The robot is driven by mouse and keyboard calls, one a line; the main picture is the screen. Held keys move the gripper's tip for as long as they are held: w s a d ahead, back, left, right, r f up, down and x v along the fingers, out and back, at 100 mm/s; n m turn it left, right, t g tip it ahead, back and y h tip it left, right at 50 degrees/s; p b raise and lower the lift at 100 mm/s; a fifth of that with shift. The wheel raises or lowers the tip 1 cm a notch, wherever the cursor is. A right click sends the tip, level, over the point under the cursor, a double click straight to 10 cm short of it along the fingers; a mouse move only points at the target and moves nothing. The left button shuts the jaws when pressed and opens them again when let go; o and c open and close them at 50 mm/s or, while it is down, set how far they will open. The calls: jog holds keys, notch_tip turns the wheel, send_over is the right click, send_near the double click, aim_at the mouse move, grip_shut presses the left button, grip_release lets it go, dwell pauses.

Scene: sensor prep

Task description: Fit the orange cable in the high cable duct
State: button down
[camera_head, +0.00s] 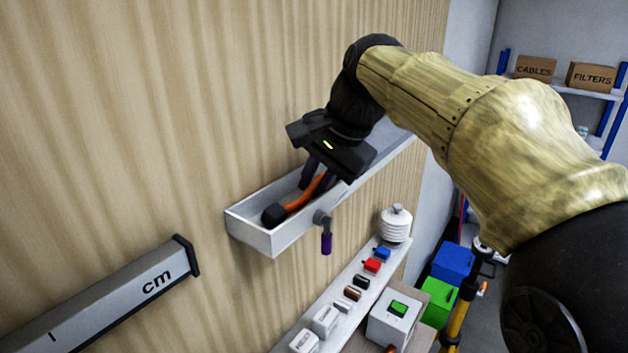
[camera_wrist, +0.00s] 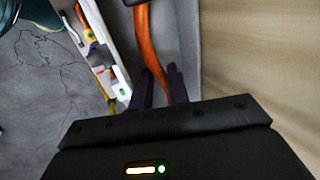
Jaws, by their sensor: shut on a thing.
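The orange cable (camera_head: 302,196) lies inside the white high cable duct (camera_head: 262,237) on the wooden wall. Its black end (camera_head: 273,215) is near the duct's left end. My gripper (camera_head: 316,180) reaches down into the duct from above, with its fingers around the cable. In the wrist view the orange cable (camera_wrist: 148,45) runs along the grey duct floor (camera_wrist: 180,45) and passes between the two dark fingers of my gripper (camera_wrist: 160,80). The cable's far part is hidden behind my gripper in the head view.
A purple-handled part (camera_head: 326,242) hangs at the duct's front. Below is a narrow shelf (camera_head: 340,285) with several small blocks and a white louvred sensor (camera_head: 396,222). A large ruler (camera_head: 110,297) is on the wall at lower left. Blue (camera_head: 454,262) and green (camera_head: 438,300) boxes stand at right.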

jog(key=c, duration=1.5)
grip_release()
jog(key=shift+o, duration=1.2)
jog(key=shift+w+f, duration=0.1)
jog(key=shift+f, duration=0.15)
jog(key=shift+c, duration=1.3)
